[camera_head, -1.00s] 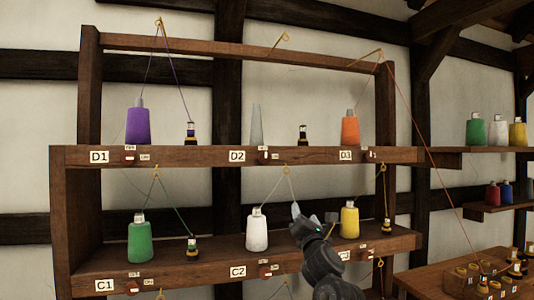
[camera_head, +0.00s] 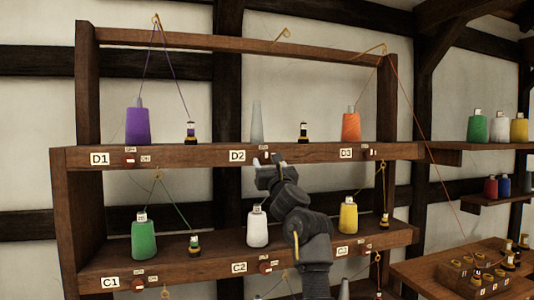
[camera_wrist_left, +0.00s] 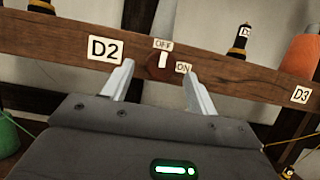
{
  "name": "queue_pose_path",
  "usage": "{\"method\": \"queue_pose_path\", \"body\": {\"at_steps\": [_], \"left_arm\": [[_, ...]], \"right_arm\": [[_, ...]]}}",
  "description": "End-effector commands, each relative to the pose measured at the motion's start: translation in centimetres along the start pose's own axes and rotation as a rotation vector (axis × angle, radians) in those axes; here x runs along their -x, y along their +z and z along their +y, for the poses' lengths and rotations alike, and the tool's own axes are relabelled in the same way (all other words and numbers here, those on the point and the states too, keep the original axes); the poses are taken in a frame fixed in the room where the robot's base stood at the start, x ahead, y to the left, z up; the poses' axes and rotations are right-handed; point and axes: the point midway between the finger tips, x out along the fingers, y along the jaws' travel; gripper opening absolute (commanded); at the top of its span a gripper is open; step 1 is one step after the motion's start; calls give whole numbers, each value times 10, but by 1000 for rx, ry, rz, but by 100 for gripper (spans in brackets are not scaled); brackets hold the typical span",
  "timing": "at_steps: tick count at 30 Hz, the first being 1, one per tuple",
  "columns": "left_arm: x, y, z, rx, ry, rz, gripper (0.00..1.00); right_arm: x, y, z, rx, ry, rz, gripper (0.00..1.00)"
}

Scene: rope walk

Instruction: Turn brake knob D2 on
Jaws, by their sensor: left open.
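Brake knob D2 (camera_wrist_left: 157,68) is a small dark red disc on the front edge of the upper shelf, right of the D2 label (camera_wrist_left: 105,49). Its white bar stands upright, toward the OFF label (camera_wrist_left: 163,44); the ON label (camera_wrist_left: 183,68) is at its right. My left gripper (camera_head: 267,160) is at the shelf edge by the D2 label (camera_head: 237,156) and largely hides the knob in the head view. In the left wrist view, the open fingers (camera_wrist_left: 160,75) lie either side of the knob, with nothing between them touching it visibly. My right gripper is not in view.
Knob D1 (camera_head: 129,160) and knob D3 (camera_head: 365,152) sit along the same shelf edge (camera_head: 190,156). Above D2 stand a bare grey cone (camera_head: 257,122) and a dark bobbin (camera_head: 304,132). A white spool (camera_head: 257,228) stands below, beside my arm. An orange thread runs down at the right.

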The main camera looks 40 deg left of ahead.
Motion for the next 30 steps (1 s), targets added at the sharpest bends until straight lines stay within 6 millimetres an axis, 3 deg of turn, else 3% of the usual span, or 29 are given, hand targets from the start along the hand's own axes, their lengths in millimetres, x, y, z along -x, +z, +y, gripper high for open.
{"method": "queue_pose_path", "body": {"at_steps": [6, 17, 27, 30], "left_arm": [[-25, 1, 0, -2, 1, 1, 58], [-29, -1, 0, 0, 1, 0, 58], [-29, -1, 0, 0, 1, 0, 15], [-28, -1, 0, -3, 0, 1, 15]], "right_arm": [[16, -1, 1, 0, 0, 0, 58], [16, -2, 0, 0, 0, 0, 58], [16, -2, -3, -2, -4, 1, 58], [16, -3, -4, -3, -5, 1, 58]]}}
